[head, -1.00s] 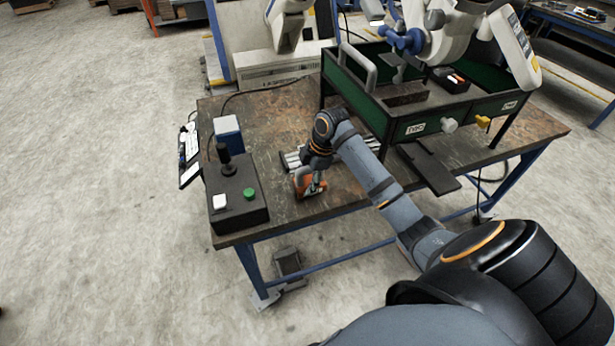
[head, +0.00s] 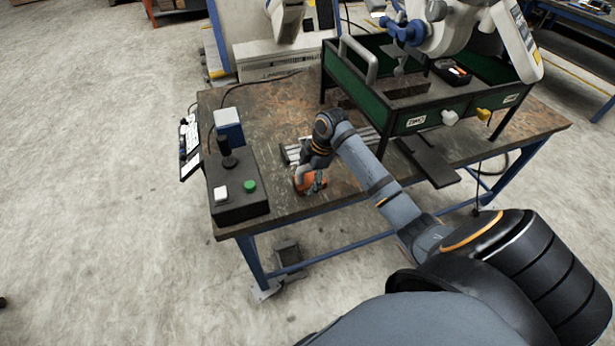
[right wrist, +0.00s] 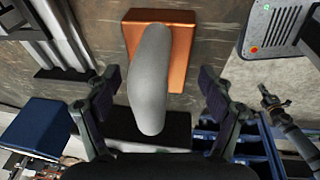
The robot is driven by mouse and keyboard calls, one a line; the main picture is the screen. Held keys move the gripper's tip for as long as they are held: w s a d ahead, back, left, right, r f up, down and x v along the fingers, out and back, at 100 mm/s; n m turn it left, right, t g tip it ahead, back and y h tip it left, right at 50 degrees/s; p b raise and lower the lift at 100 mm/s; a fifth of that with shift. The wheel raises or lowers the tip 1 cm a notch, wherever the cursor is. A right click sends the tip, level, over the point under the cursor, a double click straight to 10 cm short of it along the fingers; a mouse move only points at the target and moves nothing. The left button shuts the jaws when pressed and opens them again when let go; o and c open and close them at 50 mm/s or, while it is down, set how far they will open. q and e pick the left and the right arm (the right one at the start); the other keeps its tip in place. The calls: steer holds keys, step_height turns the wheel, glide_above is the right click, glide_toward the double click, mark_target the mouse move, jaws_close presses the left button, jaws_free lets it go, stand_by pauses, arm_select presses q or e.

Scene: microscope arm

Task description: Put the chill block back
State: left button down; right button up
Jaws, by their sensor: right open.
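The chill block is a copper-orange block (head: 299,184) with a thick grey handle. It sits on the wooden table near the front edge, partly hidden by my right gripper (head: 315,184) in the head view. In the right wrist view the copper block (right wrist: 184,52) lies ahead, with its rounded grey handle (right wrist: 150,80) pointing towards the camera. My right gripper (right wrist: 159,85) is open, one finger on each side of the handle, with a visible gap on both sides. A silver ribbed plate (head: 292,152) lies just behind the block. My left gripper is not in view.
A black control box (head: 238,205) with a joystick and green button stands left of the block. A blue box (head: 229,128) is behind it. A green-walled tray stand (head: 440,115) rises at the right, under a white microscope arm (head: 462,30). The table's back left is clear.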

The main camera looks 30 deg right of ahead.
steer(key=v, duration=1.2)
steer(key=shift+b, duration=0.3)
